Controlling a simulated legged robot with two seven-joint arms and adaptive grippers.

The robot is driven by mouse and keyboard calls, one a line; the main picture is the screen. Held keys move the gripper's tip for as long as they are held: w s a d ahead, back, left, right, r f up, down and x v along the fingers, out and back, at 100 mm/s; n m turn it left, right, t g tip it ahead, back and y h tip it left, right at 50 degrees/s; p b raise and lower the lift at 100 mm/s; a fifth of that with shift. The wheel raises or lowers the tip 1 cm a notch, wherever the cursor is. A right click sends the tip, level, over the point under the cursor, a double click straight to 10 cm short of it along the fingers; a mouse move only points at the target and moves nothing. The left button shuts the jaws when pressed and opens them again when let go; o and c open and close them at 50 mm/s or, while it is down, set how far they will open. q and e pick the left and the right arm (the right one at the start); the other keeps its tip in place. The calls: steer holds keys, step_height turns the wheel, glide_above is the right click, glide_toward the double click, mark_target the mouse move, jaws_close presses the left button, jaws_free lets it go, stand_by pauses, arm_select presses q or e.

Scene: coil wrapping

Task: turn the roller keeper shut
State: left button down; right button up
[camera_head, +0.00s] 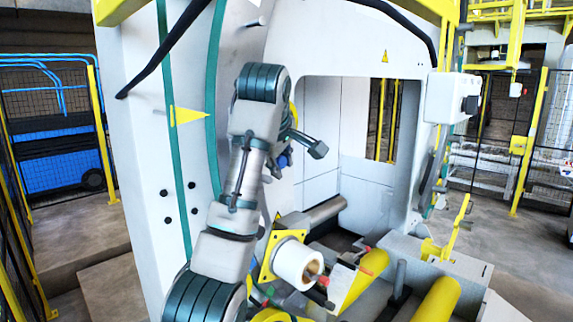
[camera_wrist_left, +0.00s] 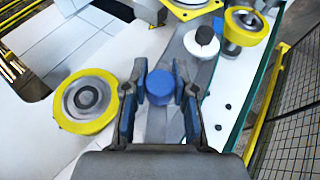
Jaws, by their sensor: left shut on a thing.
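My left gripper (camera_wrist_left: 160,95) is shut on a blue round knob (camera_wrist_left: 160,84), which I take to be the handle of the roller keeper. The blue-padded fingers stand on either side of the knob. In the head view my left arm rises from the bottom, and the gripper (camera_head: 285,157) is at the white machine's face, partly hidden behind the wrist. A yellow-rimmed roller (camera_wrist_left: 87,100) is left of the fingers in the wrist view, and another yellow roller (camera_wrist_left: 245,25) is at upper right. How far the keeper is turned cannot be told. My right gripper is not in view.
The white machine wall (camera_head: 150,130) stands close beside the arm, with a large opening on its right. A white cylinder on a yellow plate (camera_head: 298,262) sticks out below. Yellow rollers (camera_head: 437,300) lie at lower right. Mesh fences (camera_head: 548,150) stand farther off.

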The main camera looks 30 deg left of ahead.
arm_select(q)
steer(key=shift+a+r, duration=0.15)
steer(key=shift+r, duration=0.15)
stand_by(0.4)
steer(key=c, duration=1.2)
jaws_free()
steer(key=o, duration=0.3)
steer(key=shift+s+a, duration=0.15)
steer(key=shift+s+a+f, duration=0.15)
steer(key=shift+a, duration=0.1)
steer(key=shift+a+f, duration=0.15)
steer(key=shift+w, duration=0.2)
